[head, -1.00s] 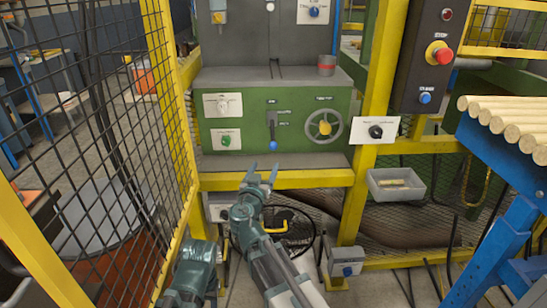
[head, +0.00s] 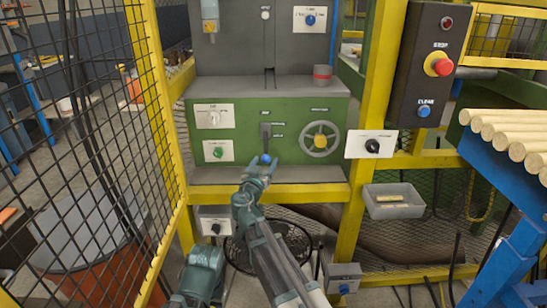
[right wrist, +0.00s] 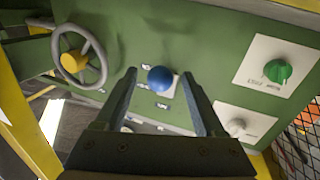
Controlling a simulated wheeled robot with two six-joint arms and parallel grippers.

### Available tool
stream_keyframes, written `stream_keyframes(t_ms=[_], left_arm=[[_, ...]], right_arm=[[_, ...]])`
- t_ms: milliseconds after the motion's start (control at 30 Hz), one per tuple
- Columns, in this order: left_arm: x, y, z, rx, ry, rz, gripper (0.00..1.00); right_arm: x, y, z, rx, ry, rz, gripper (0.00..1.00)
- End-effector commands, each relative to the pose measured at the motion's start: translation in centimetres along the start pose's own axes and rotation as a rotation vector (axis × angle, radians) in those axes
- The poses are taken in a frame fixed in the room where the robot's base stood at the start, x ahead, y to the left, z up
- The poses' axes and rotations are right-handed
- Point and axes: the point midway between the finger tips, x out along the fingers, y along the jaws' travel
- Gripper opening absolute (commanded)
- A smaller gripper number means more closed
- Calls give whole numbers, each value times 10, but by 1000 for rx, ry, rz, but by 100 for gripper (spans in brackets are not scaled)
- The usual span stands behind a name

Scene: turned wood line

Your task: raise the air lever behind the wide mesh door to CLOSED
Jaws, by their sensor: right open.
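The air lever (head: 266,143) hangs down from a dark plate on the green panel, with a blue ball knob at its low end. The knob (right wrist: 160,78) also shows in the right wrist view, between the fingertips. My right gripper (head: 261,166) is open at the knob, one finger on each side in the picture. I cannot tell whether either finger touches it. The wide mesh door (head: 150,110), black mesh in a yellow frame, stands swung aside at the left. My left gripper is out of view.
A spoked handwheel (head: 320,139) is right of the lever, and a white dial (head: 212,117) and green knob (head: 217,152) are left. A yellow beam (head: 310,194) runs below the panel. A grey bin (head: 393,201) hangs at right.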

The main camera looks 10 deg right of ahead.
Motion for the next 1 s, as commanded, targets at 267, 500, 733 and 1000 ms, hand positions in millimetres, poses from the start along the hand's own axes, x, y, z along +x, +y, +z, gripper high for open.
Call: stream_keyframes(t_ms=[267,500,733,1000], left_arm=[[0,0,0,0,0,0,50],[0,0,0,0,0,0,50],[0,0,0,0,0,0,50],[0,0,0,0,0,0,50]], right_arm=[[14,-8,-1,0,0,-3,71],[13,-8,0,0,0,-2,60],[13,-8,0,0,0,-2,19],[13,-8,0,0,0,-2,0]])
